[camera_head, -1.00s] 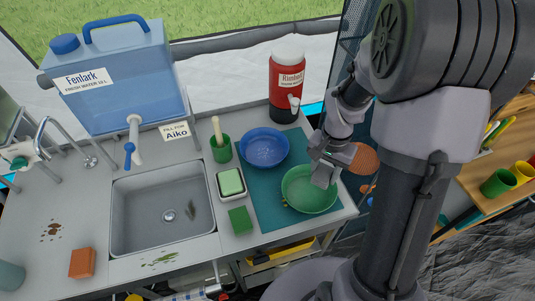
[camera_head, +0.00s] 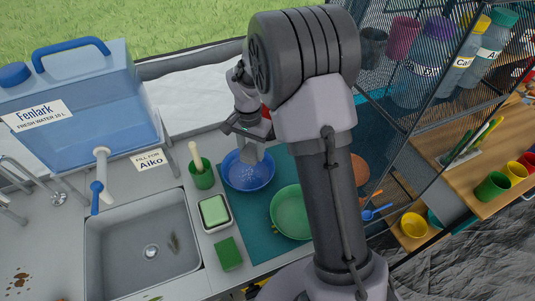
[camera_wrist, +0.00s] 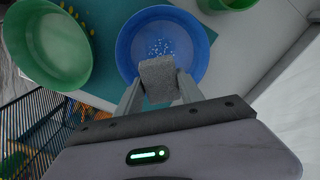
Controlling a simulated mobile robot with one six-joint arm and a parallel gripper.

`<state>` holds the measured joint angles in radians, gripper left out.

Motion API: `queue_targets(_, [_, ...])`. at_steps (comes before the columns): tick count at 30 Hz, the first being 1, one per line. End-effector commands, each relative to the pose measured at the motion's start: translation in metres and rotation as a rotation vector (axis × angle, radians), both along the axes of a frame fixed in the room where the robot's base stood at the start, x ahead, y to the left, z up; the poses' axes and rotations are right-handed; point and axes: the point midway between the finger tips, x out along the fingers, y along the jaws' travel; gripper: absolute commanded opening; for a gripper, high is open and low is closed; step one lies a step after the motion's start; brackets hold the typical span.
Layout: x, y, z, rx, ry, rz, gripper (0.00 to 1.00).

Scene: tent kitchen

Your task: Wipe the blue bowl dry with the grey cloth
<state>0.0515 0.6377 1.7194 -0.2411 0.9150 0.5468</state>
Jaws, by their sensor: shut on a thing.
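The blue bowl (camera_head: 238,172) stands upright on the teal mat beside the sink. It also shows in the wrist view (camera_wrist: 190,38), with light specks like water drops on its inside bottom. My gripper (camera_head: 243,140) is over the bowl. In the wrist view, my gripper (camera_wrist: 158,88) is shut on the grey cloth (camera_wrist: 157,75), a small folded wad between the fingertips. The cloth overlaps the near part of the bowl there. I cannot tell whether it touches the bowl.
A green bowl (camera_head: 290,212) stands on the teal mat (camera_head: 238,208), close to the blue bowl. A green cup with a brush (camera_head: 202,174), a soap dish (camera_head: 214,211) and a green sponge (camera_head: 228,254) stand near the sink (camera_head: 150,235). A mesh shelf (camera_head: 400,140) rises at the right.

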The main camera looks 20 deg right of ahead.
Motion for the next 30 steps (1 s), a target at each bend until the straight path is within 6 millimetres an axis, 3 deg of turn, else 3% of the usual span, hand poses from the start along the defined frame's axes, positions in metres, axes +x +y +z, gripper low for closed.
queue_targets(8, [0.000,0.001,-0.017,0.000,0.000,-0.001,0.07])
queue_targets(28, [-0.001,0.007,-0.083,0.000,0.001,-0.004,0.07])
queue_targets(30, [-0.001,0.010,-0.076,-0.001,-0.001,-0.006,0.07])
